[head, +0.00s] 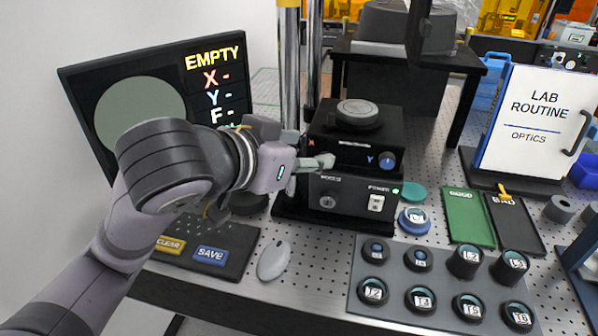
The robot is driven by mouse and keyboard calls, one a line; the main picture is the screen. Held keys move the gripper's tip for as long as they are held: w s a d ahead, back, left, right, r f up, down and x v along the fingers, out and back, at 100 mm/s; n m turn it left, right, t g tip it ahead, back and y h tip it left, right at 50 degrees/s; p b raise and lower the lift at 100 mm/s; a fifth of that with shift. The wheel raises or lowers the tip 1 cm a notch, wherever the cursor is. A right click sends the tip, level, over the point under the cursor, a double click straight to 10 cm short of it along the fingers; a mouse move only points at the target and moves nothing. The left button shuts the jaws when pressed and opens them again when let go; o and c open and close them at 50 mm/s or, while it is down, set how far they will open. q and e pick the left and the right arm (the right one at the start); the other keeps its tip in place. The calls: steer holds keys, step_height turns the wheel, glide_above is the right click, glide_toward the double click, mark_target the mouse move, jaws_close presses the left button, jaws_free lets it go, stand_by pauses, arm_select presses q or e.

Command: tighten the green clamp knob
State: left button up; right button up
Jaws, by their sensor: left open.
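I cannot surely make out a green clamp knob; part of the black instrument's front is hidden behind my left gripper. The black instrument (345,220) stands at the middle of the bench, with a round grey piece (358,111) on top. My left gripper (312,172) comes in from the left and is open, its fingers in front of the instrument's left front. A pale grey-green tip shows there; I cannot tell whether it touches anything. A blue Y knob (387,160) is to the right of the fingers. My right gripper is not in view.
A teal disc (412,192) and a blue-ringed lens (414,221) lie right of the instrument. A grey tray (395,257) holds several labelled lenses. A mouse (273,260) and button pad (240,239) are in front. A screen (140,108) reads EMPTY. Green and black mats (467,217) lie right.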

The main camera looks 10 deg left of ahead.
arm_select(q)
steer(key=shift+s+a+f, duration=0.1)
steer(key=shift+s+f, duration=0.05)
steer(key=shift+f, duration=0.55)
steer(key=shift+s+f, duration=0.1)
steer(key=shift+f, duration=0.6)
steer(key=shift+g, duration=0.3)
steer(key=shift+r, duration=0.1)
